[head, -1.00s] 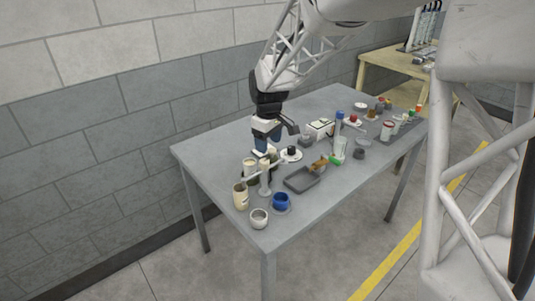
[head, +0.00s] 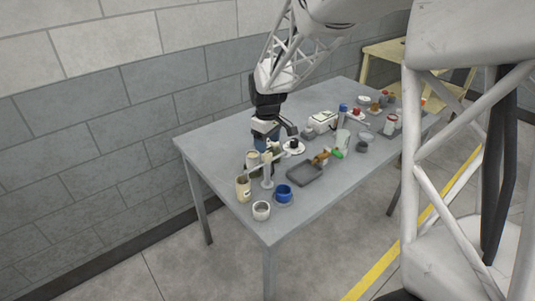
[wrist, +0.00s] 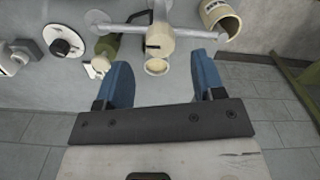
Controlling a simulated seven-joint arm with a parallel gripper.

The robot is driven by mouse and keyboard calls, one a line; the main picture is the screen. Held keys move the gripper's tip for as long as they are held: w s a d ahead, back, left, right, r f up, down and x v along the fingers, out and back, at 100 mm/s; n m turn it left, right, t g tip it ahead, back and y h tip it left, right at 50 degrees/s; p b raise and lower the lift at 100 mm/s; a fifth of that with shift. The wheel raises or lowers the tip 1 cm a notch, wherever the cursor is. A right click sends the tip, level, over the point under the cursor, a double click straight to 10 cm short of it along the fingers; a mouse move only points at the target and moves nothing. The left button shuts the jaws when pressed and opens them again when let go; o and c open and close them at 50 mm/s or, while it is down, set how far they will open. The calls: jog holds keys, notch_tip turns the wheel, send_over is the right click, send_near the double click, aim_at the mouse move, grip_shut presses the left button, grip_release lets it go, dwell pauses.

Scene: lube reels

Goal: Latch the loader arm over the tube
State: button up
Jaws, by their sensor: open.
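My gripper (wrist: 160,82) is open and empty, with its two blue fingers apart. In the head view my gripper (head: 261,143) is low over the near left part of the table, just behind a pale post stand (head: 267,174) with a sideways arm. In the wrist view the loader arm (wrist: 188,32) is a pale bar with a cream cylinder (wrist: 160,42) at its middle, just beyond and between the fingertips. A cream tube or cup (wrist: 219,18) is at its right end. I cannot tell whether the arm is latched.
A blue cup (head: 283,192), a white cup (head: 261,210) and a grey tray (head: 305,173) stand near the table's front. A white disc with a black knob (head: 294,146) lies right of my gripper. Several jars crowd the right side. The table's back left is clear.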

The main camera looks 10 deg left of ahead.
aim_at(267, 158)
jog(key=shift+f, duration=2.55)
grip_shut()
